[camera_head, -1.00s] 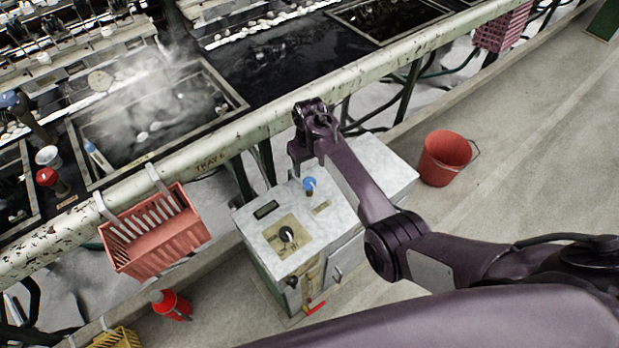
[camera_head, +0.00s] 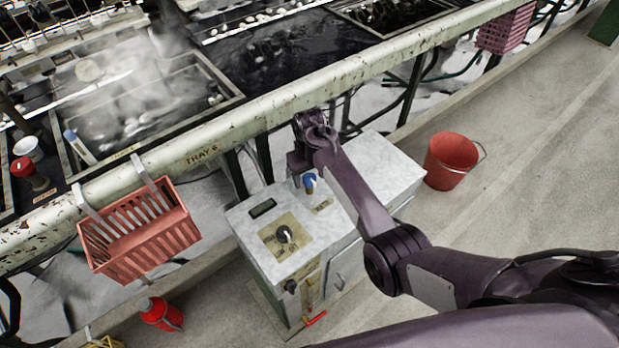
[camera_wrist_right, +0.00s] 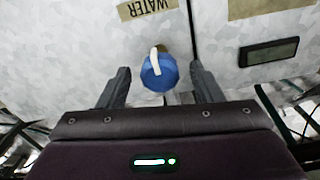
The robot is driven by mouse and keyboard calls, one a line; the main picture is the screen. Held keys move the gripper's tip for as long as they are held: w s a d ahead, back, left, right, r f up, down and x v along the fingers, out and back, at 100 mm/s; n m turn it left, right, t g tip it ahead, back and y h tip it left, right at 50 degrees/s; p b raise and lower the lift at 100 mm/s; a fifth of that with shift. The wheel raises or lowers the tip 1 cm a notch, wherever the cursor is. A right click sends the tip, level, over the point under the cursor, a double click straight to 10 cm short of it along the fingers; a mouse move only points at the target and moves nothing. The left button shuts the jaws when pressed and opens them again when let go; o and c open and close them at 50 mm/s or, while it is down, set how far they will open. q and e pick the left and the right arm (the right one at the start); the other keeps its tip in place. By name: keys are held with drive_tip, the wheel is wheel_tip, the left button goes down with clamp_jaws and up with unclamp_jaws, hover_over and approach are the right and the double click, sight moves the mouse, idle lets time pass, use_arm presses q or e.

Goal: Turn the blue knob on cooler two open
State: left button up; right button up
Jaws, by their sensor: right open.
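The blue knob (camera_head: 309,183) stands on the pale speckled top of the cooler cabinet (camera_head: 262,232). In the right wrist view the knob (camera_wrist_right: 158,74) has a white lever-like mark and sits beside a "WATER" label (camera_wrist_right: 147,8). My right gripper (camera_wrist_right: 160,68) is open, with one finger on each side of the knob and a gap at both sides. In the head view the right wrist hangs just behind the knob, and the fingertips are hard to make out. My left gripper is not in view.
A black dial (camera_head: 284,235) and a small display (camera_head: 263,208) share the cabinet top. A pale rail (camera_head: 290,108) runs behind it. A pink basket (camera_head: 140,232) hangs at left, a red bucket (camera_head: 450,160) stands at right, and a red bottle (camera_head: 161,314) is on the floor.

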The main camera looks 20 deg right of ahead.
drive_tip(key=shift+c, duration=0.3)
drive_tip(key=c, duration=0.9)
drive_tip(key=shift+r+n+p, duration=0.2)
drive_tip(key=shift+n+p, duration=0.7)
drive_tip(key=shift+p, duration=0.05)
drive_tip(key=shift+n+p, duration=0.55)
drive_tip(key=shift+n, duration=0.25)
drive_tip(key=n+p, duration=0.1)
drive_tip(key=n, duration=0.2)
drive_tip(key=shift+n+p, duration=0.35)
drive_tip(key=shift+n, duration=0.05)
drive_tip(key=n, duration=0.2)
drive_tip(key=shift+f+n, duration=0.1)
drive_tip(key=shift+n, duration=0.2)
drive_tip(key=n, duration=0.2)
drive_tip(key=shift+w+n+p, duration=0.1)
drive_tip(key=shift+n+p, duration=0.2)
drive_tip(key=shift+n, duration=0.1)
drive_tip(key=n, duration=0.5)
drive_tip(key=shift+f+b, duration=0.1)
drive_tip(key=shift+b, duration=0.25)
drive_tip(key=shift+n, duration=0.3)
